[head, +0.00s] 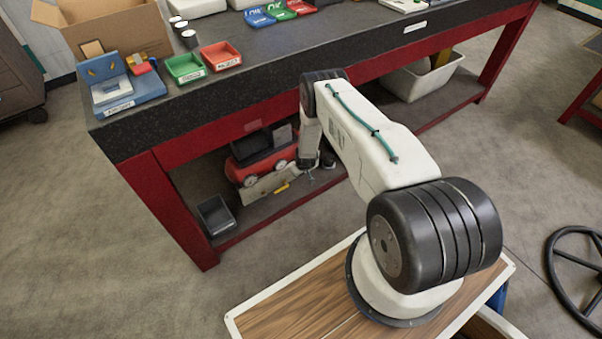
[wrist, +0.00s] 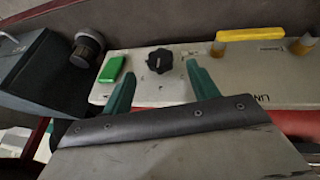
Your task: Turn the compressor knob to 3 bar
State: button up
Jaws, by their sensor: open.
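The red compressor (head: 262,160) sits on the lower shelf of the bench, with a grey panel (head: 268,186) in front of it. In the wrist view the black lobed knob (wrist: 159,60) is on the grey panel (wrist: 150,92). My gripper (wrist: 160,68) is open, its two green fingers on either side of the knob in the picture, with the knob level with or just beyond the tips. I cannot tell any contact. No bar markings or pointer on the knob can be read.
A green block (wrist: 112,68) lies left of the knob on the panel, and a yellow lever (wrist: 250,33) with brass fittings is to the right. A dark gauge or cap (wrist: 88,48) is further left. The bench top (head: 250,95) overhangs the shelf; a dark bin (head: 215,214) stands at left.

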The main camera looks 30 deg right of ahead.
jog(key=shift+x, duration=2.3)
jog(key=c, duration=1)
